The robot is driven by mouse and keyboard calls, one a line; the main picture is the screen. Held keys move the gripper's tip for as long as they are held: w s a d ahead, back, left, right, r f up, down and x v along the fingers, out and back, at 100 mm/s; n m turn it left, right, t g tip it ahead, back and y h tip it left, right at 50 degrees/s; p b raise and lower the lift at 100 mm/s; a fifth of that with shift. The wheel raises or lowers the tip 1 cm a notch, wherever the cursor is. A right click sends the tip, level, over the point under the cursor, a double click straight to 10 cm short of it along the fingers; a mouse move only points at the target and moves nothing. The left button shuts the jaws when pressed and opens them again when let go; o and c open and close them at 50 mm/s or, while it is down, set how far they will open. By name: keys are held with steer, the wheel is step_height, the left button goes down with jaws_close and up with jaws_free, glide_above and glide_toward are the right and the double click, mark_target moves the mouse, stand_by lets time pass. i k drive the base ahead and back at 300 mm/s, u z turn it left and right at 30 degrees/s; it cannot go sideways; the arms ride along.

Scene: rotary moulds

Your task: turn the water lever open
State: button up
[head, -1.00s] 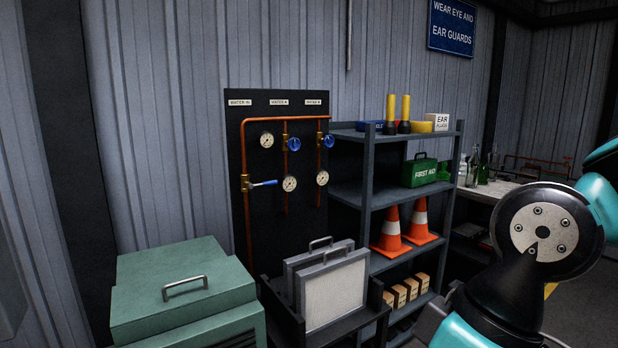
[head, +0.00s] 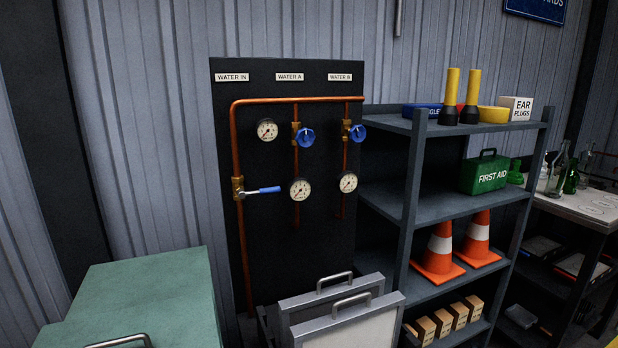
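The water lever (head: 260,191) has a blue handle and sits on a brass valve (head: 238,188) on the left copper pipe, under the WATER IN label (head: 230,77). The handle points right, roughly level, across the pipe. The pipes and valve are mounted on a dark board (head: 270,240) against the wall. My gripper is not in view, and no part of my arm shows now.
Blue round valve knobs (head: 306,137) and several gauges (head: 300,189) share the board. Grey panels with handles (head: 340,310) stand below it. A green cabinet (head: 150,300) is front left. A shelf (head: 440,200) with cones and a first aid box (head: 485,172) stands right.

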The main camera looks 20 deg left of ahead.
mark_target(261, 192)
steer(key=u, duration=0.4)
steer(key=i, duration=0.95)
steer(key=u, duration=0.65)
